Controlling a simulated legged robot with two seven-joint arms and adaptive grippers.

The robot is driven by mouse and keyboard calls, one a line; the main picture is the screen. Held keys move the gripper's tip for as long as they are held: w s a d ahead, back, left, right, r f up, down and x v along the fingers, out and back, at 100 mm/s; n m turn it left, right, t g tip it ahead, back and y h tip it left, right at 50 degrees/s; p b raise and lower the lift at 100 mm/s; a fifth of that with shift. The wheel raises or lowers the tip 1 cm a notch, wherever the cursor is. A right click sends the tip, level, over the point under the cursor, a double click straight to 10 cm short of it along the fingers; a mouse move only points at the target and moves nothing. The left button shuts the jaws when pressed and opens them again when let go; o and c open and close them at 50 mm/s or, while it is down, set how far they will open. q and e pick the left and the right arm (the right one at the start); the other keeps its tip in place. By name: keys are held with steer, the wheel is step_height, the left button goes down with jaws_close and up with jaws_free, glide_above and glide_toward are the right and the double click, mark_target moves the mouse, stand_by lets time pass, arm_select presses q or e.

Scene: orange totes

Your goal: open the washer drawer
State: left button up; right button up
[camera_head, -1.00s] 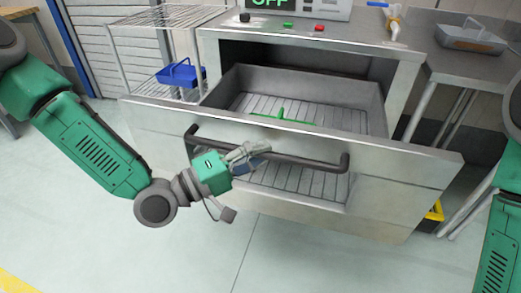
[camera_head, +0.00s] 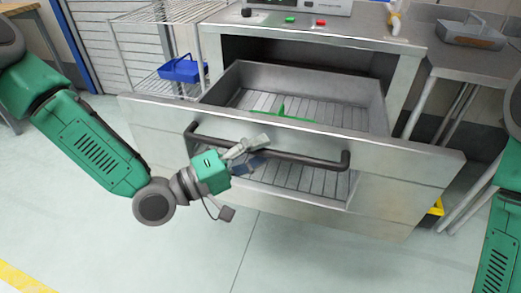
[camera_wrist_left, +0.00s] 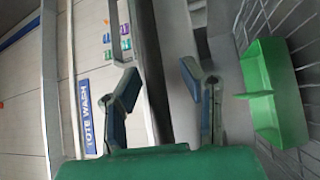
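The washer drawer (camera_head: 400,165) is pulled out from the steel washer (camera_head: 408,68), and its slatted inside shows. A dark bar handle (camera_head: 310,160) runs along its front; in the left wrist view the handle (camera_wrist_left: 150,60) passes between the fingers. My left gripper (camera_head: 262,150) is at the left part of the handle, with its fingers spread on either side of the bar. The left wrist view shows the gripper (camera_wrist_left: 160,78) open, with gaps beside the bar. My right gripper is out of view; only part of that arm shows at the right edge.
A green piece (camera_head: 282,113) lies in the drawer and also shows in the left wrist view (camera_wrist_left: 275,105). A wire shelf with a blue basket (camera_head: 183,69) stands left. A side table with a grey tray (camera_head: 470,36) stands right. The floor in front is clear.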

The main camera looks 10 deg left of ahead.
arm_select(q)
steer(key=v, duration=1.1)
steer(key=shift+s+a+f, duration=0.2)
steer(key=shift+a, duration=0.15)
steer(key=s+f+m+g+y+p, duration=0.1)
steer(key=s+f+m+g+y, duration=0.2)
steer(key=f, duration=0.5)
steer(key=s+f+g+y+p, duration=0.1)
steer(key=s+f+g+y, duration=0.25)
steer(key=f, duration=0.45)
steer(key=s+a+f+m+g+y+p, duration=0.1)
steer(key=s+a+f+m+g+y, duration=0.3)
steer(key=s+a+y, duration=0.4)
step_height(320, 180, down, 3)
steer(key=s+a+g, duration=0.1)
steer(key=s, duration=0.2)
steer(key=shift+a, duration=0.3)
